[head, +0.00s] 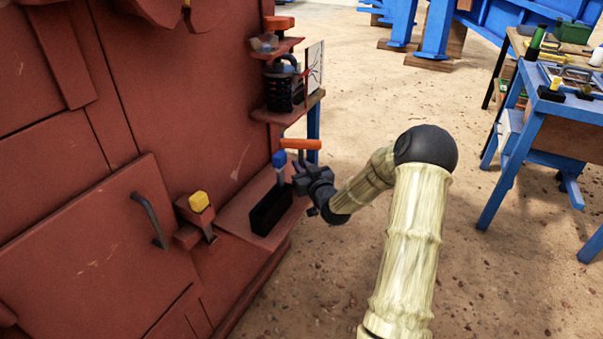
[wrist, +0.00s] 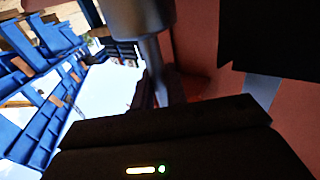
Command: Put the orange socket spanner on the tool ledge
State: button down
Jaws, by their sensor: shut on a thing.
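The orange socket spanner has an orange T-handle (head: 300,144) with a grey shaft below it. My gripper (head: 301,181) is shut on the shaft, beneath the handle, and holds it upright. In the wrist view a grey shaft (wrist: 150,60) stands just ahead of the dark gripper body. The lower red ledge (head: 236,208) juts from the red machine and looks like the tool ledge. A black box (head: 271,210) stands on it, with a blue-topped tool (head: 279,160) behind. My gripper is at the ledge's right end; the spanner's lower end is hidden, so contact cannot be told.
A yellow-topped lever (head: 199,202) and a dark door handle (head: 149,220) are on the machine to the left. A blue workbench (head: 521,150) stands right; the floor between is clear.

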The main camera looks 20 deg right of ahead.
jog(key=shift+f, duration=0.85)
jog(key=shift+r, duration=0.1)
jog(key=c, duration=1.4)
grip_release()
jog(key=shift+s, duration=0.5)
jog(key=s+p, duration=0.2)
jog(key=s, duration=0.9)
jog(key=shift+p, duration=0.35)
